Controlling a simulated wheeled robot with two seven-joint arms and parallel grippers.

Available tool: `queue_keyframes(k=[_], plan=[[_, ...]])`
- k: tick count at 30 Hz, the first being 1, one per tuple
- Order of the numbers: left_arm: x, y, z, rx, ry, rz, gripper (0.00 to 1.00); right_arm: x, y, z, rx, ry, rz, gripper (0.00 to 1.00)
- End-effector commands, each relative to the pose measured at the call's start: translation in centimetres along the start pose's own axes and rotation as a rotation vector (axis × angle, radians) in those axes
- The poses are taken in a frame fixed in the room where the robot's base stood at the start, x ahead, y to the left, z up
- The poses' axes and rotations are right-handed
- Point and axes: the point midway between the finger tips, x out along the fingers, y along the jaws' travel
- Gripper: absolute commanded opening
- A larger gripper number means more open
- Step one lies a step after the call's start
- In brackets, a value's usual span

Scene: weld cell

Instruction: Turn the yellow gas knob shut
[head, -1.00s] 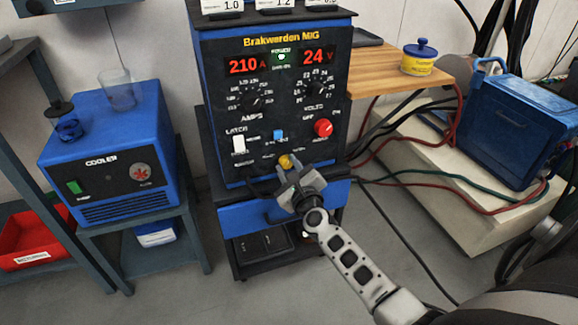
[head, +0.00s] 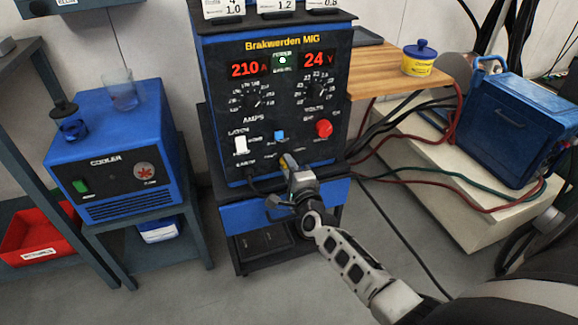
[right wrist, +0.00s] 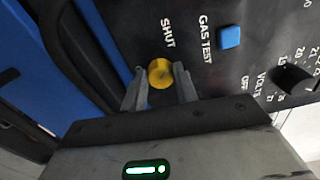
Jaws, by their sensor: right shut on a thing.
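The yellow gas knob (right wrist: 161,73) is on the lower front panel of the blue and black welding machine (head: 277,122). In the right wrist view it sits between the two fingers of my right gripper (right wrist: 160,90), beside the printed word SHUT. My right gripper is shut on the knob. The knob's exact angle is hard to read. My left gripper is not in view.
A blue gas test button (right wrist: 230,37) is close to the gripper in the right wrist view. A blue cooler (head: 112,150) stands left. Cables (head: 400,150) run at the right.

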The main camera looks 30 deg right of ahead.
Motion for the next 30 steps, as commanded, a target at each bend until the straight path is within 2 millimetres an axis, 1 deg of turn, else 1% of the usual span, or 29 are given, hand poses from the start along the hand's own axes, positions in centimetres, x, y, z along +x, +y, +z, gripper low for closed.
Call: queue_keyframes(k=[3, 9, 23, 24, 26, 27, 30], plan=[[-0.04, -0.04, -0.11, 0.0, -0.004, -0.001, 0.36, -0.06, 0.09, 0.0, -0.048, 0.0, 0.003, 0.07], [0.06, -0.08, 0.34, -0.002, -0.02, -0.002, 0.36, -0.07, 0.17, -0.01, -0.096, 0.0, 0.003, 0.07], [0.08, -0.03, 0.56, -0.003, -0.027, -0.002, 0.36, -0.07, 0.2, -0.02, -0.109, 0.0, 0.003, 0.07], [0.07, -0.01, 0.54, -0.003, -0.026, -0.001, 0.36, -0.07, 0.2, -0.02, -0.109, 0.0, 0.003, 0.32], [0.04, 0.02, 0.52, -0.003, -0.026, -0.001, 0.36, -0.07, 0.19, -0.02, -0.109, 0.0, 0.003, 0.49], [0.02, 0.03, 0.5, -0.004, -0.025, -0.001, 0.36, -0.06, 0.18, -0.02, -0.109, 0.0, 0.003, 0.5], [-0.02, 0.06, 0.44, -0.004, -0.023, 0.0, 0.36, -0.04, 0.14, -0.01, -0.108, 0.0, 0.002, 0.5]])
